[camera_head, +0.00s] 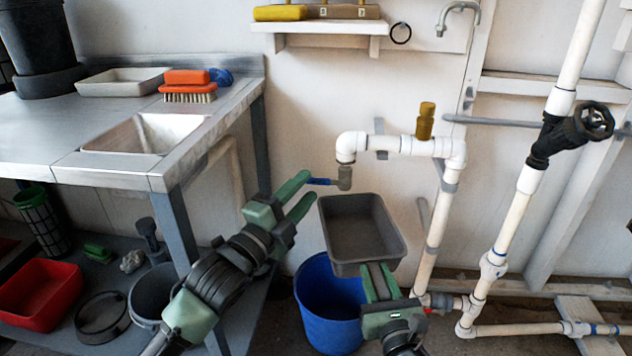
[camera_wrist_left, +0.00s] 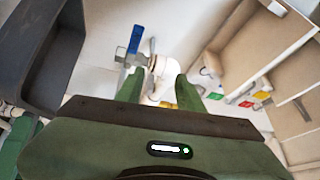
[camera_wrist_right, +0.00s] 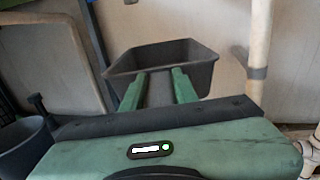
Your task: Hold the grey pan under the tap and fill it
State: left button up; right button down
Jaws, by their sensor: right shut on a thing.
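The grey pan (camera_head: 362,232) is held roughly level below the tap and above the blue bucket, and looks empty. My right gripper (camera_head: 379,272) is shut on the pan's near wall; the pan also shows in the right wrist view (camera_wrist_right: 165,58). The tap (camera_head: 344,178) sits at the end of a white pipe, with a blue lever (camera_head: 319,181) pointing left; the lever also shows in the left wrist view (camera_wrist_left: 136,40). My left gripper (camera_head: 300,195) is open and empty, just left of the tap, fingers pointing toward it. No water stream shows.
The blue bucket (camera_head: 325,308) stands on the floor below the pan. A metal sink table (camera_head: 75,140) is at left. White pipes (camera_head: 430,240) with a black valve wheel (camera_head: 594,121) stand at right. A shelf (camera_head: 330,27) hangs above.

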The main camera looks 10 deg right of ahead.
aim_at(315, 183)
pick_arm(q)
jog(key=shift+m+g+y, duration=0.5)
jog(key=shift+m+y, duration=0.2)
jog(key=shift+y, duration=0.1)
jog(key=shift+w+d+f, duration=0.6)
jog(key=shift+w+d, duration=0.05)
jog(key=shift+w, duration=0.85)
jog(key=shift+w+d+f, duration=0.6)
jog(key=shift+w+d, duration=0.05)
jog(key=shift+w, duration=0.8)
jog(key=shift+w+d+f, duration=0.6)
jog(key=shift+w+d, duration=0.05)
jog(key=shift+w, duration=0.85)
grip_shut()
jog(key=shift+f, duration=0.1)
